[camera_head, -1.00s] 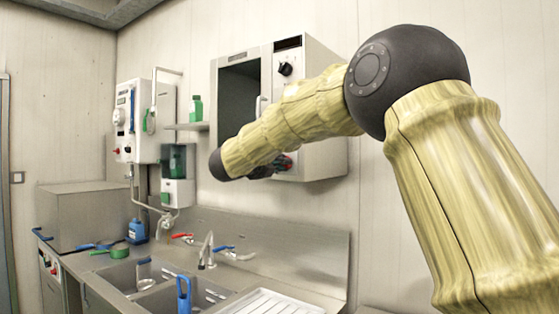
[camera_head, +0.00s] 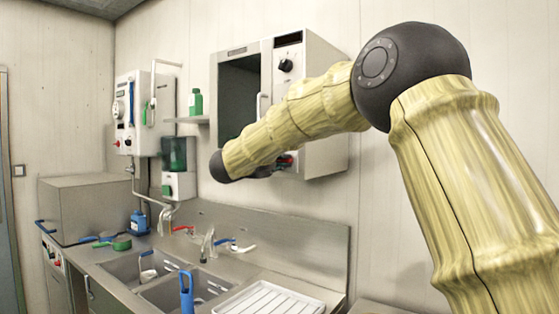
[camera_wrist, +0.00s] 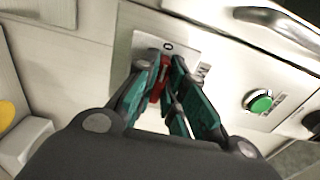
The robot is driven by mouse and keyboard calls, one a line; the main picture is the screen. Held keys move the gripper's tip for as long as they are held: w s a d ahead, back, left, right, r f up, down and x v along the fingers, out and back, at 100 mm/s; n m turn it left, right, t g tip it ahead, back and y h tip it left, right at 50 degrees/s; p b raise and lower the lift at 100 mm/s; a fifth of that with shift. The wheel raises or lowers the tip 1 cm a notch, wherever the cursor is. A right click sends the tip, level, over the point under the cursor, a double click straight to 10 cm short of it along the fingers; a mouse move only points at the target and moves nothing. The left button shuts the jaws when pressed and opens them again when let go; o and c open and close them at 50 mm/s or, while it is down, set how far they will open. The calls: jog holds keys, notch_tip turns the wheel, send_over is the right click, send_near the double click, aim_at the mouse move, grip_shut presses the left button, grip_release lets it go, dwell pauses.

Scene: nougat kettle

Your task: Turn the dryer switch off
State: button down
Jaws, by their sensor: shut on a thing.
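The red switch (camera_wrist: 158,80) sits on a pale plate (camera_wrist: 192,45) marked with a 0 and other lettering in the wrist view. My gripper (camera_wrist: 166,72) has its teal fingers closed around the switch, which is partly hidden between them. In the head view, the wall unit (camera_head: 318,80) has a dark window or opening at left and a black knob on its control panel. My forearm crosses in front of the unit's lower part and hides most of my gripper there.
A green round button (camera_wrist: 260,101) is right of the switch, with a metal handle (camera_wrist: 285,28) above it. Below the unit are a steel sink (camera_head: 165,285), taps (camera_head: 207,243) and a white drying tray (camera_head: 270,303). A dispenser (camera_head: 178,170) hangs at left.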

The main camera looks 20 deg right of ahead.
dwell(0.3)
jog(key=c, duration=1.5)
grip_release()
jog(key=v, duration=1.2)
